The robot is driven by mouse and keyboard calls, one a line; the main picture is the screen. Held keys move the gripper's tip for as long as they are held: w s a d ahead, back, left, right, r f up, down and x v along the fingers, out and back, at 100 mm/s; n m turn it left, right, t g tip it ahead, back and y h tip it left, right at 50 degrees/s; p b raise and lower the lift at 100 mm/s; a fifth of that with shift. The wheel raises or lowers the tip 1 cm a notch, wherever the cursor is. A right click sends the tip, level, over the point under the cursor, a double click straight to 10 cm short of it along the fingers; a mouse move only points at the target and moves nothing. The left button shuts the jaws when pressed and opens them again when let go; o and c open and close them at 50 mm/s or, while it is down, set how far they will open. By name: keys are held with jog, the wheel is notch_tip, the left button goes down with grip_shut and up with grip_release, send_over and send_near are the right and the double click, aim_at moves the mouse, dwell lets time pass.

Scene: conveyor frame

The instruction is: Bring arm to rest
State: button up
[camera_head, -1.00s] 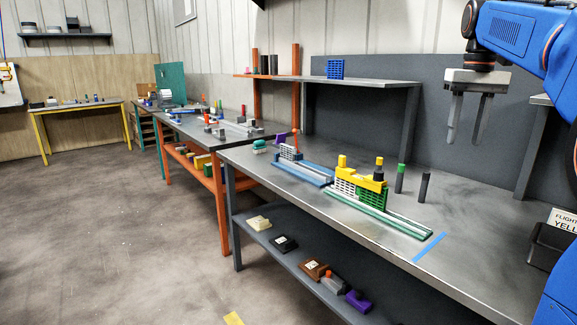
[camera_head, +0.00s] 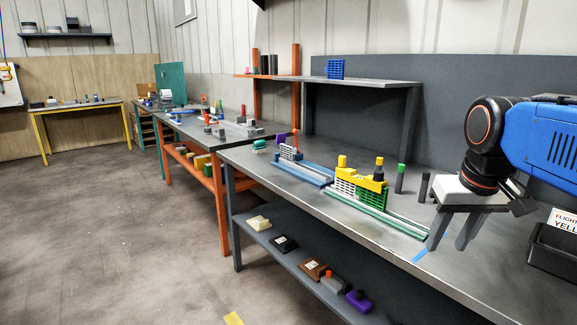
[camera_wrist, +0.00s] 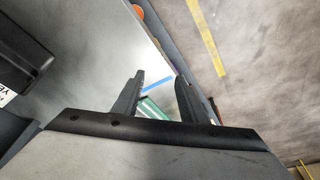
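My gripper (camera_head: 452,240) hangs over the front right part of the grey workbench (camera_head: 300,200) in the head view, pointing down. Its two fingers are apart with nothing between them. The wrist view shows the same open gripper (camera_wrist: 158,88), with the blue tape strip and the end of a green rail beyond the fingers. My blue arm reaches in from the right edge. In the head view the gripper is to the right of the green rail (camera_head: 392,220) that bears a yellow and green assembly (camera_head: 358,182).
Two upright cylinders, one green-topped (camera_head: 400,178) and one dark (camera_head: 424,187), stand behind the rail. A black bin (camera_head: 552,250) is at the right. A blue rail fixture (camera_head: 300,172) is further left. A raised shelf (camera_head: 360,81) stands at the back. The floor at left is clear.

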jog(key=s+a+f+t, duration=0.1)
jog(key=s+a+f, duration=0.2)
jog(key=s+f, duration=0.7)
notch_tip(320, 180, down, 5)
jog(key=shift+s+r+n+t, duration=0.1)
jog(key=shift+s+n+t, duration=0.05)
jog(key=shift+n+t, duration=0.15)
